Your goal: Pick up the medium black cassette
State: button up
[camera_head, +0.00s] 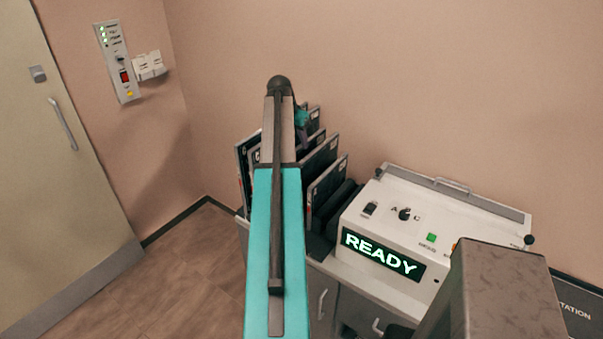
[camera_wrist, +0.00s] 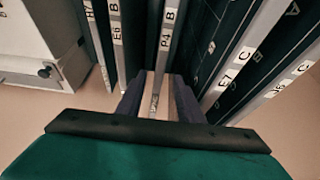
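Several black cassettes with pale labelled edges stand upright side by side. In the head view one cassette (camera_head: 326,186) shows right of my arm, others partly hidden behind it. In the wrist view the cassette marked P4 B (camera_wrist: 167,45) runs down toward my gripper (camera_wrist: 158,82). The fingers are apart, one on each side of its edge, with gaps visible; I cannot tell if either touches. Cassettes marked E6 B (camera_wrist: 117,45) and E7 C (camera_wrist: 240,60) stand to either side. I cannot tell which cassette is the medium one.
A white console (camera_head: 410,222) with a lit READY panel stands right of the cassettes on a cabinet (camera_head: 322,290). The wall is close behind. A wall control panel (camera_head: 118,60) and a door (camera_head: 50,170) are at left. Floor (camera_head: 185,280) is clear there.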

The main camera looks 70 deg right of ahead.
jog(key=shift+f, duration=0.1)
dwell(0.3)
jog(key=shift+p+x, duration=1.1)
jog(key=shift+x, duration=0.1)
jog(key=shift+p+x, duration=0.35)
jog(key=shift+x, duration=1)
jog(key=shift+s+d, duration=0.1)
grip_shut()
